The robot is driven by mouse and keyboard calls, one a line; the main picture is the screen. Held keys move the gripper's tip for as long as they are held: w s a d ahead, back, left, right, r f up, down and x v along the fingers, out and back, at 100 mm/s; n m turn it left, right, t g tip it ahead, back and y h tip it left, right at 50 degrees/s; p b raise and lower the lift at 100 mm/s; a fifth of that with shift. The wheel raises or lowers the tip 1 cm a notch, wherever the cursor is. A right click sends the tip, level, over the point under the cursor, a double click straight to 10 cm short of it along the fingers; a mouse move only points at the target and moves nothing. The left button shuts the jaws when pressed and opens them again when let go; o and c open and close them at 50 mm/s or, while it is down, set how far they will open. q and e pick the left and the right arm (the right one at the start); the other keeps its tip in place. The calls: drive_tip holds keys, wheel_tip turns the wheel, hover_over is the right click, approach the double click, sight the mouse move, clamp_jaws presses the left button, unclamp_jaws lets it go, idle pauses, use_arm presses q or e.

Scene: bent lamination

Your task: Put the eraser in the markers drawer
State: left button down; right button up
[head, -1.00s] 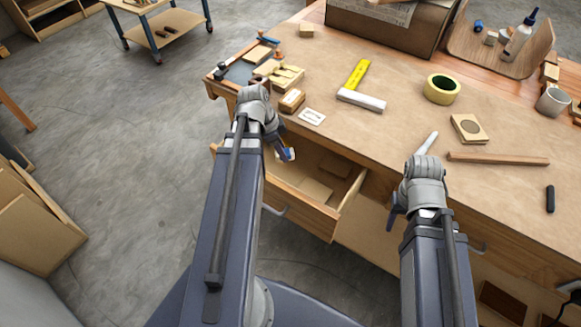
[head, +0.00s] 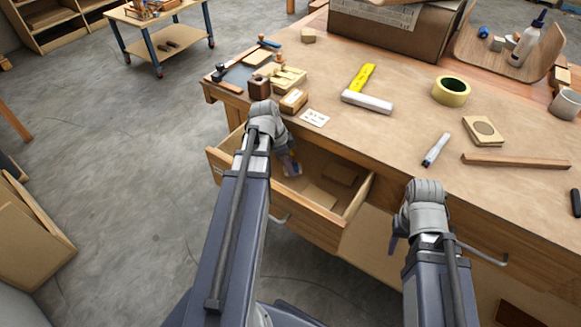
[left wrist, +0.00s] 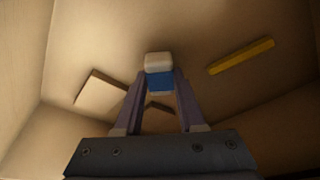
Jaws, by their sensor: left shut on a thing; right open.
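The eraser (left wrist: 158,72), white with a blue sleeve, is between the fingers of my left gripper (left wrist: 160,85) in the left wrist view. My left gripper is shut on it. In the head view the eraser (head: 292,169) and my left gripper (head: 288,160) are inside the open drawer (head: 308,222), partly hidden by my wrist. Whether the eraser touches the drawer floor I cannot tell. A yellow stick (left wrist: 241,57) and a flat tan piece (left wrist: 100,93) lie in the drawer. My right gripper (head: 392,243) is open and empty in front of the bench, mostly behind its wrist.
The bench top (head: 400,125) holds a white card (head: 315,118), a square (head: 368,102), a tape roll (head: 451,91), a marker (head: 436,149) and a wooden strip (head: 515,162).

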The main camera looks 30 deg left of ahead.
use_arm(q)
drive_tip(key=shift+w+f+b, duration=0.1)
drive_tip(key=shift+f+b, duration=0.6)
drive_tip(key=shift+r, duration=0.1)
drive_tip(key=c, duration=0.5)
unclamp_jaws()
drive_tip(key=p+v, duration=1.1)
drive_tip(key=v, duration=0.1)
drive_tip(key=shift+p, duration=0.35)
